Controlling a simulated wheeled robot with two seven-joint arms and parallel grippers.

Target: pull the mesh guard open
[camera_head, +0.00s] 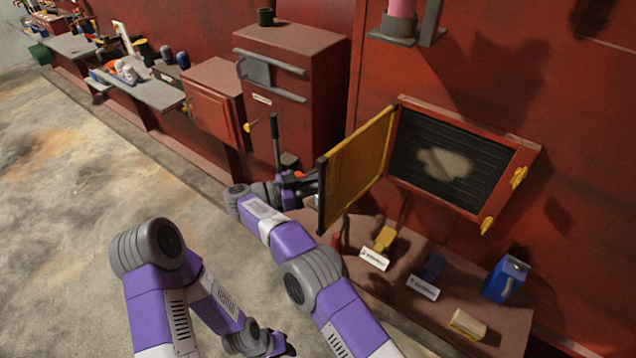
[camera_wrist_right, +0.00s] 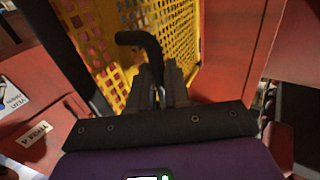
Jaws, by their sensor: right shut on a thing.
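Dark slats with a pale patch show inside the opening. My right gripper (camera_head: 312,180) is at the guard's outer edge. In the right wrist view my right gripper (camera_wrist_right: 160,88) is shut on the guard's black handle (camera_wrist_right: 143,42), with the yellow mesh (camera_wrist_right: 178,30) behind it. My left gripper (camera_head: 282,346) is low in the head view, away from the guard, and its fingers are too small to judge.
Below the guard a red ledge (camera_head: 400,285) bears a yellow block (camera_head: 384,238), white labels, a blue box (camera_head: 505,279) and a beige block (camera_head: 467,324). A red cabinet (camera_head: 290,85) and a grey shelf (camera_head: 150,88) stand left. The floor at left is clear.

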